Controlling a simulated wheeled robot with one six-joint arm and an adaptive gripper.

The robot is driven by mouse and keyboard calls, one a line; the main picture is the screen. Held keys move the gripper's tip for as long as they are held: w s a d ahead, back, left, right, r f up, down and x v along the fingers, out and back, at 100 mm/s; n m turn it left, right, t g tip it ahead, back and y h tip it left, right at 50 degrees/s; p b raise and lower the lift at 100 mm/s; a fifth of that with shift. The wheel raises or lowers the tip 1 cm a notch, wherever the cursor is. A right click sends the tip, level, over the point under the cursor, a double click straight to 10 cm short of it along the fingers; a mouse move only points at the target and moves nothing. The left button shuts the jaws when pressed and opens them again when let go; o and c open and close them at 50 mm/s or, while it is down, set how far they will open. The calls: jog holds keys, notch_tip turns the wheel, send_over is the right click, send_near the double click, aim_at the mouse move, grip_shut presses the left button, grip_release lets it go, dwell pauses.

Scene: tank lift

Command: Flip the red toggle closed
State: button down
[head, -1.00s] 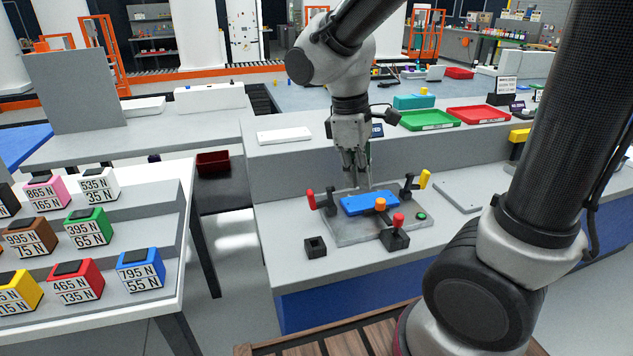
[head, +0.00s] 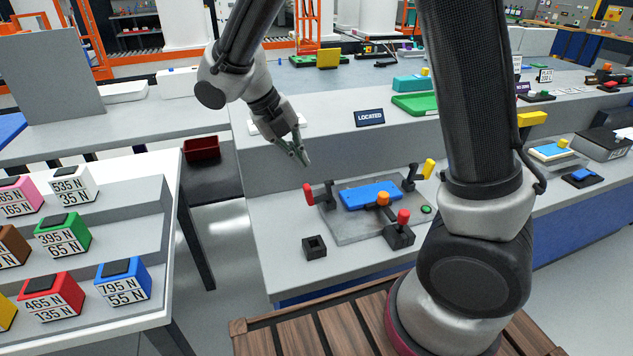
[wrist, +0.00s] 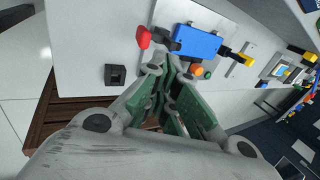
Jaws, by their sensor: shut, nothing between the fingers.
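A metal plate (head: 355,228) on the bench bears a blue block (head: 370,194) with an orange knob (head: 383,199). The red toggle (head: 309,193) stands at the plate's left side, its red handle raised on a black clamp; it also shows in the wrist view (wrist: 143,37). A second red-ended lever (head: 403,217) stands on a black block at the plate's front right. A yellow-handled toggle (head: 429,168) is at the right, its handle raised. My gripper (head: 303,158) is shut and empty, tilted, just above the left red handle in the picture. Whether they touch is unclear.
A small black socket block (head: 314,246) sits front left of the plate. A raised ledge with a "LOCATED" sign (head: 370,117) is behind. A dark red bin (head: 201,150) stands left, beyond a gap. Labelled weights fill the left table.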

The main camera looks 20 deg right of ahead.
jog(key=x, duration=1)
dwell(0.6)
